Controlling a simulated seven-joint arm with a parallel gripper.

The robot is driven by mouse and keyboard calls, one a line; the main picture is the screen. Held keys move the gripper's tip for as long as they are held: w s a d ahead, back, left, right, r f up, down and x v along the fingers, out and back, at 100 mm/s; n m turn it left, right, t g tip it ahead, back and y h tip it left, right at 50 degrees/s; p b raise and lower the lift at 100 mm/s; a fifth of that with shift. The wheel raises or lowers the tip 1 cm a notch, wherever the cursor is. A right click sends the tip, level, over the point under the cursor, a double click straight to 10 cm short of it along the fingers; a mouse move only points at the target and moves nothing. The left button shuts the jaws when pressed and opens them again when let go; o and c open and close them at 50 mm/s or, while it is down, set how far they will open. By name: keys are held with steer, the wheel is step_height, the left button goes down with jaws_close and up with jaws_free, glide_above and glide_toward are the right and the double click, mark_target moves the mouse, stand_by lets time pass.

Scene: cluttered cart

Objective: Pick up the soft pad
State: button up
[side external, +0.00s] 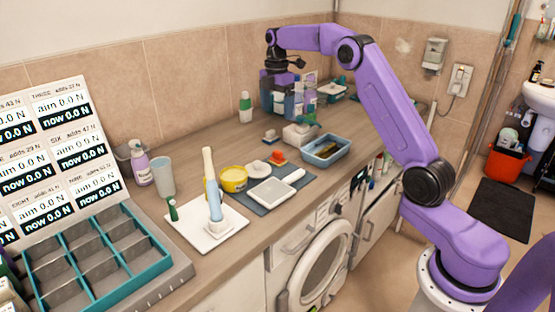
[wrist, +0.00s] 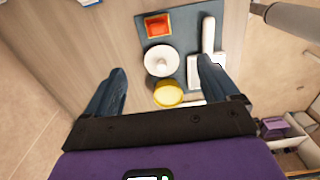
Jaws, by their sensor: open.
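No thing is plainly marked as the soft pad. On a blue-grey mat (side external: 270,201) lie a white round piece (side external: 258,167), a small orange-red square piece (side external: 278,157), a yellow round tub-like thing (side external: 233,179) at its edge, and a flat white thing with a handle (side external: 272,191); I cannot tell which is soft. My gripper (wrist: 162,66) is open and empty in the wrist view. Its fingers frame the white round piece (wrist: 161,60) and yellow thing (wrist: 168,94) from above, apart from them. The orange-red piece (wrist: 157,26) lies beyond the fingertips.
A blue tray (side external: 326,151) and a caddy of bottles (side external: 290,100) stand farther along the counter. A white board (side external: 206,226) with an upright white-and-blue thing (side external: 212,190) stands nearer. A teal-edged divided tray (side external: 95,262) and force display boards (side external: 60,140) are at left.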

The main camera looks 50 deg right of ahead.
glide_above(277, 151)
steer(key=f, duration=1.1)
steer(key=shift+s+d, duration=0.15)
steer(key=shift+s, duration=0.05)
steer(key=shift+a+f, duration=0.2)
steer(key=shift+f, duration=3.05)
steer(key=c, duration=1.2)
steer(key=shift+w+r, duration=0.1)
steer(key=shift+r, duration=0.05)
